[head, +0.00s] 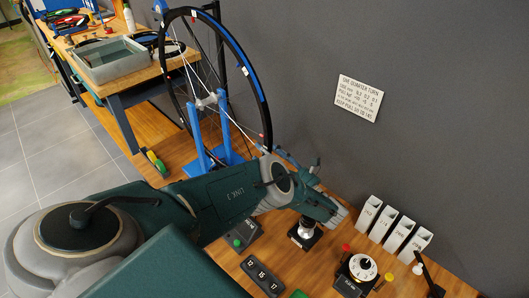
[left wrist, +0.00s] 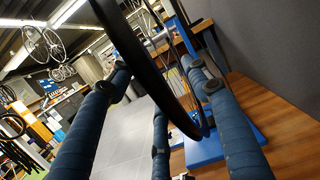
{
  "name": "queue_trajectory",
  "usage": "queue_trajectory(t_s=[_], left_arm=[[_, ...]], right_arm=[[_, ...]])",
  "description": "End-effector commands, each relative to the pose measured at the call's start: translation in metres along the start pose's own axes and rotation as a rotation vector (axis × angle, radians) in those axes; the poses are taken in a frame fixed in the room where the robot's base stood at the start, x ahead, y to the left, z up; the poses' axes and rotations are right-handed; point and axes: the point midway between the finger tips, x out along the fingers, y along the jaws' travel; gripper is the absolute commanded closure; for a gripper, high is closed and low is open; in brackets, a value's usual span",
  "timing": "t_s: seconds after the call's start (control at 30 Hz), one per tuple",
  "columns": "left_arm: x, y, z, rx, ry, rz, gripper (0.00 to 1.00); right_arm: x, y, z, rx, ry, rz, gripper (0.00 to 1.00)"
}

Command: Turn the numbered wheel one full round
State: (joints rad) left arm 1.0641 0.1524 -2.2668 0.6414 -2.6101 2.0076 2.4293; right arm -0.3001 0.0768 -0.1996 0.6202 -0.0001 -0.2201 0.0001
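The wheel (head: 256,88) stands upright in a blue stand (head: 197,135) near the wall in the head view. It has a black tyre with a blue section, and small tags sit on its rim. Any numbers on them are too small to read. My left gripper (head: 282,155) is to the right of the wheel's lower part, partly hidden by my arm. In the left wrist view its blue fingers (left wrist: 160,110) are spread apart, with the black tyre (left wrist: 150,75) passing between them. I cannot tell whether they touch it. My right gripper is not in view.
A wooden bench with a grey tray (head: 110,62) stands at the back left. Number block (head: 262,275), a dial (head: 362,267) and white bins (head: 397,233) are on the wooden surface at lower right. A sign (head: 358,98) hangs on the dark wall.

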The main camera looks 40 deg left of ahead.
Motion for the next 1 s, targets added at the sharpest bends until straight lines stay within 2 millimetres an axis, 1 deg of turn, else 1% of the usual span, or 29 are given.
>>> queue_trajectory(t_s=[0.1, 0.17, 0.27, 0.3, 0.5, 0.63, 0.77, 1.0], left_arm=[[-0.002, -0.001, 0.000, -0.001, 0.001, -0.002, 0.53], [-0.007, -0.001, 0.000, -0.001, 0.001, -0.004, 0.53], [-0.024, -0.001, 0.000, 0.000, 0.003, -0.006, 0.53], [-0.033, 0.000, 0.000, 0.000, 0.004, -0.006, 0.53], [-0.073, 0.000, -0.002, 0.000, 0.003, -0.004, 0.53], [-0.094, 0.001, -0.003, 0.001, 0.002, -0.001, 0.53], [-0.101, 0.001, -0.001, 0.002, 0.001, 0.001, 0.53], [-0.101, 0.001, -0.001, 0.003, 0.002, 0.001, 0.53]], right_arm=[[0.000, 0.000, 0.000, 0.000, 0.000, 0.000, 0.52], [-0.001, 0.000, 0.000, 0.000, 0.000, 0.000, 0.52], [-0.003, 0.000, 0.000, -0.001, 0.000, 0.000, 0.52], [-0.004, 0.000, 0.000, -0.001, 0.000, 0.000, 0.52], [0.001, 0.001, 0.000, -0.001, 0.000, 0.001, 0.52], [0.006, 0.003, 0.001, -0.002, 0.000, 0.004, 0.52], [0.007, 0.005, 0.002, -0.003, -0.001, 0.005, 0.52], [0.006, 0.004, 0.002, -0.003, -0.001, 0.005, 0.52]])
